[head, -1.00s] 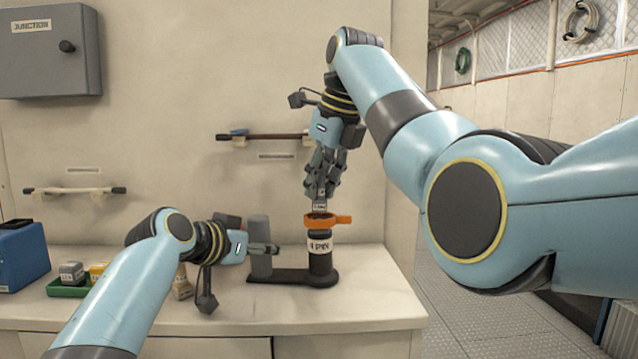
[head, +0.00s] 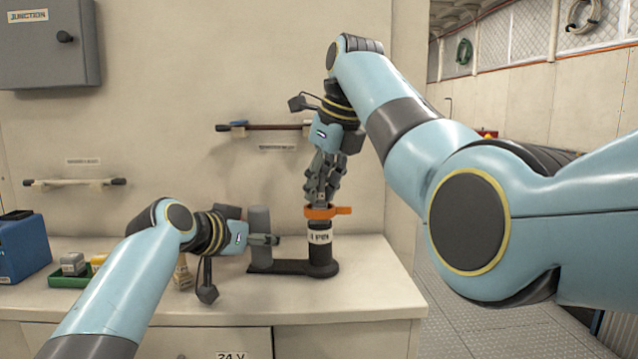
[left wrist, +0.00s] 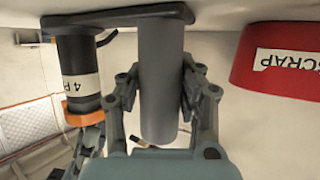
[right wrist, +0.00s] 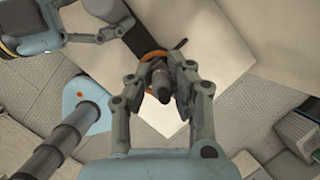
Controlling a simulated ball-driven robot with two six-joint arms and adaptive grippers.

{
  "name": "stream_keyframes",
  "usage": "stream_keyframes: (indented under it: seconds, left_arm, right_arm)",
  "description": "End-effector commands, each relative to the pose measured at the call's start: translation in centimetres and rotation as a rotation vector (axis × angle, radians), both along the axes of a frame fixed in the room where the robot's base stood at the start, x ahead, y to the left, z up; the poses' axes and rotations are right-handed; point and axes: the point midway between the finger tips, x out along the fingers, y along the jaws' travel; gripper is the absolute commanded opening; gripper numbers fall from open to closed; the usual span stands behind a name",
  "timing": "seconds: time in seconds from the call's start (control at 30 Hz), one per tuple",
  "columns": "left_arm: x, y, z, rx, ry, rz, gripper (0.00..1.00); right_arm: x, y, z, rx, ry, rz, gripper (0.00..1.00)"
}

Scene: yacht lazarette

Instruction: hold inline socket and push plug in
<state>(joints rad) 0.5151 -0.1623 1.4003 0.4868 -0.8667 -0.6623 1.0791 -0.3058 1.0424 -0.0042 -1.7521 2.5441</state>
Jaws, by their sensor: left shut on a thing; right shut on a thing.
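The inline socket (head: 321,258) is a black upright cylinder with a white "4 PIN" label and an orange collar (head: 340,210) at its top. It shares a dark base with a grey post (head: 259,220). My left gripper (head: 266,240) is shut on the grey post; the left wrist view shows fingers on both sides of the post (left wrist: 160,85). My right gripper (head: 321,194) points down over the socket, shut on the dark plug (right wrist: 160,80). The plug's lower end is at the collar, mostly hidden by fingers; how deep it sits cannot be told.
A blue box (head: 22,250) and a green tray (head: 70,278) with small blocks stand at the bench's left. A red bin marked "SCRAP" (left wrist: 275,65) shows in the left wrist view. The bench top (head: 375,285) is clear right of the socket.

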Motion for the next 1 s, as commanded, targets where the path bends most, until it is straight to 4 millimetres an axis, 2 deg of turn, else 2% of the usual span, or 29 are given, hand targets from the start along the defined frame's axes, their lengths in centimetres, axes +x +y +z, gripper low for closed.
stream_keyframes:
  seconds: [0.43,0.47,0.63,0.67,0.9,1.0]
  left_arm:
    - [0.0,0.0,-0.1,-0.001,0.003,0.0,0.0]
    - [0.0,0.0,-0.1,-0.001,0.003,0.0,0.0]
    - [0.0,0.0,-0.1,-0.001,0.003,0.0,0.0]
    - [0.0,0.0,-0.1,-0.001,0.003,0.0,0.0]
    - [0.0,0.0,-0.1,-0.001,0.003,0.0,0.0]
    - [0.0,0.0,-0.1,-0.001,0.003,0.0,0.0]
  right_arm:
    - [0.0,0.0,-1.2,0.0,0.001,0.0,0.0]
    - [0.0,0.0,-1.2,0.0,0.001,0.0,0.2]
    - [0.0,0.0,-1.1,-0.001,0.001,0.0,0.42]
    - [0.0,0.0,-1.1,-0.001,0.001,0.0,0.44]
    - [0.0,0.0,-1.1,-0.001,0.001,0.0,0.44]
    - [-0.1,-0.2,-0.4,0.0,-0.003,-0.001,0.44]
